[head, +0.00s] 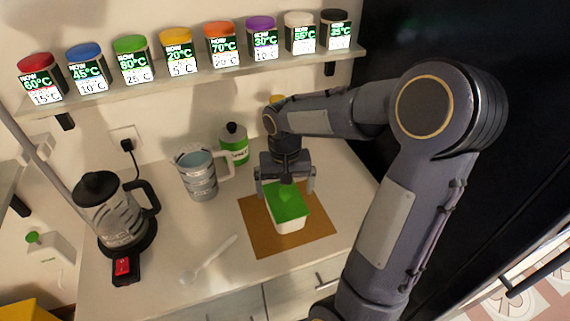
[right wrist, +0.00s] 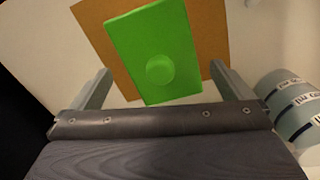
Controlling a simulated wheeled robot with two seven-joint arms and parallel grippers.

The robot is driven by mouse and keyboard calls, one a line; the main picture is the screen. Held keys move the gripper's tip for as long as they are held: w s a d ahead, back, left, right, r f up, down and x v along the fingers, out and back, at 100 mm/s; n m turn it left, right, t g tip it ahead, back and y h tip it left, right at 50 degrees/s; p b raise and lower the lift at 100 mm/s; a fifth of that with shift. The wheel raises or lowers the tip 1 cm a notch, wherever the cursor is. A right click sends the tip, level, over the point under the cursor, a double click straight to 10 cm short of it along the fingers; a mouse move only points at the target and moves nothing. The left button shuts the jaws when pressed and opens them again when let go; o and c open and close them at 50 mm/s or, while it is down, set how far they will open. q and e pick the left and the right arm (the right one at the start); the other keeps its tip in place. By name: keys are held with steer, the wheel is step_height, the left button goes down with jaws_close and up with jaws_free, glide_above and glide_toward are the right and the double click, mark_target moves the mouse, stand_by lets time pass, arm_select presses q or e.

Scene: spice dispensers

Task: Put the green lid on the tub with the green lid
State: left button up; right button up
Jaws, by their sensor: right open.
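The white tub (head: 291,226) stands on a brown mat (head: 262,243) on the counter. The green lid (head: 290,205) lies over the top of the tub; in the right wrist view the lid (right wrist: 146,35) shows as a green rectangle with a round knob (right wrist: 160,70). I cannot tell whether the lid is fully seated. My right gripper (head: 286,190) is above the back part of the lid, with its fingers spread wide. In the right wrist view the open fingers (right wrist: 165,88) stand on either side of the knob, apart from it. My left gripper is out of view.
A measuring jug (head: 198,176) and a green-labelled bottle (head: 234,146) stand left of the gripper. A kettle (head: 116,212) and a white spoon (head: 207,262) are further left. A shelf (head: 200,76) with several spice dispensers runs above. The counter's front right is clear.

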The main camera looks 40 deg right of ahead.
mark_target(285, 191)
step_height(285, 191, up, 10)
steer(key=s+a+f+n+t+y, duration=0.3)
steer(key=s+a, duration=0.8)
steer(key=s, duration=0.4)
steer(key=n+t, duration=0.1)
steer(key=t, duration=0.1)
steer(key=shift+a+n+t+y, duration=0.3)
steer(key=shift+a+n+y, duration=0.05)
steer(key=shift+n+y, duration=0.05)
